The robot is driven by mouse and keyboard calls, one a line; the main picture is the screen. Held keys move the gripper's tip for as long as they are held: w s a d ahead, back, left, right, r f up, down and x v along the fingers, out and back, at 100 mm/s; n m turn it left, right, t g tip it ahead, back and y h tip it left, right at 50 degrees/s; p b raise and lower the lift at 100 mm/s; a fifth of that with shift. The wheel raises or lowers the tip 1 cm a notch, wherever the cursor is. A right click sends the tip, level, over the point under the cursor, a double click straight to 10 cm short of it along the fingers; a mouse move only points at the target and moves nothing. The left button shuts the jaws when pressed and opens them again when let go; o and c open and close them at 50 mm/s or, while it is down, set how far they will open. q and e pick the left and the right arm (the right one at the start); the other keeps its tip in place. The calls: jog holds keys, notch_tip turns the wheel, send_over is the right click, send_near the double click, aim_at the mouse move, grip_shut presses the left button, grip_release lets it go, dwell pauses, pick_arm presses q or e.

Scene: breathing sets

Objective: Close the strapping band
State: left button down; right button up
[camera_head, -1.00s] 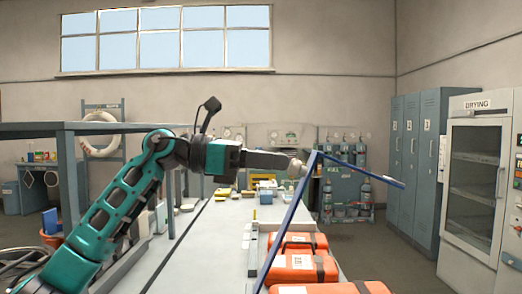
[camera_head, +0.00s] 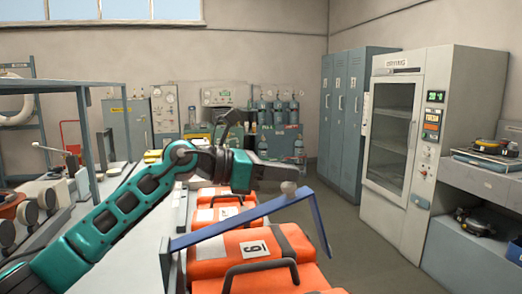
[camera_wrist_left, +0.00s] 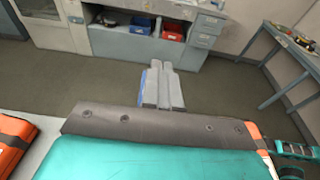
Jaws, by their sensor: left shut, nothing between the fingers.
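The strapping band is a blue angled bar (camera_head: 240,217). It slopes over the orange cases from the left side of the bench, and its short end part (camera_head: 318,226) points down past their right side. My left gripper (camera_head: 288,187) is shut and empty at the bar's bent corner; whether it touches is unclear. The left wrist view shows the two fingers pressed together (camera_wrist_left: 161,85), with a sliver of blue bar (camera_wrist_left: 142,98) beside them. My right gripper is out of view.
Orange cases with black handles (camera_head: 265,247) stand in a row under the bar. A grey rack (camera_head: 85,135) stands at left.

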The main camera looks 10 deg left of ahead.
aim_at(287, 198)
pick_arm(q)
jog(key=shift+g+y, duration=0.3)
jog(key=shift+y, duration=0.3)
jog(key=f, duration=0.2)
jog(key=d+f, duration=0.1)
jog(key=f, duration=0.1)
jog(key=w+d+f, duration=0.1)
jog(key=f, duration=0.1)
jog(key=shift+w+d, duration=0.1)
jog(key=shift+d, duration=0.1)
jog(key=shift+d+f+y, duration=0.15)
jog(key=shift+f+y, duration=0.15)
jog(key=shift+f, duration=0.5)
